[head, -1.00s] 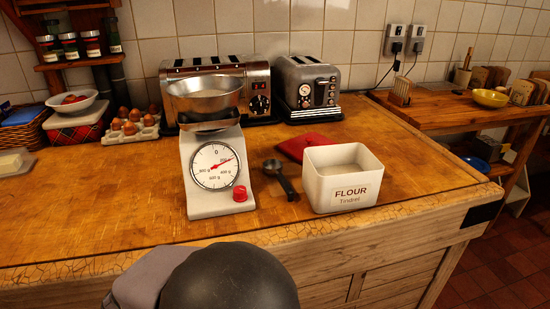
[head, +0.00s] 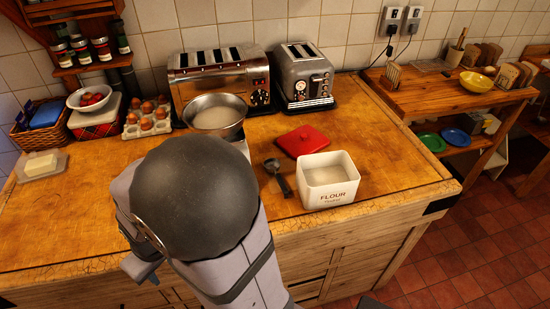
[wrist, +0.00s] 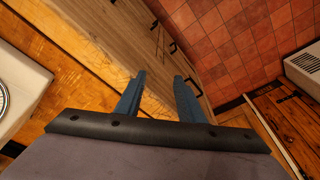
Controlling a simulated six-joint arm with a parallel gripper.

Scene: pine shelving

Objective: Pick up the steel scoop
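The steel scoop (head: 279,177) lies on the wooden counter (head: 375,155), its round bowl toward the back and its dark handle pointing toward the front right. It sits just left of the white flour tin (head: 328,192) and seems apart from it. I do not see the scoop in the wrist view. My gripper (wrist: 160,76) is open and empty, with two blue fingers spread over the counter's front edge and drawers.
A red lid (head: 302,141) lies behind the tin. The scale's steel bowl (head: 215,113) shows behind my arm, which hides most of the scale; its white body (wrist: 18,85) is at the wrist view's left. Two toasters (head: 304,78) stand behind. The counter's right part is clear.

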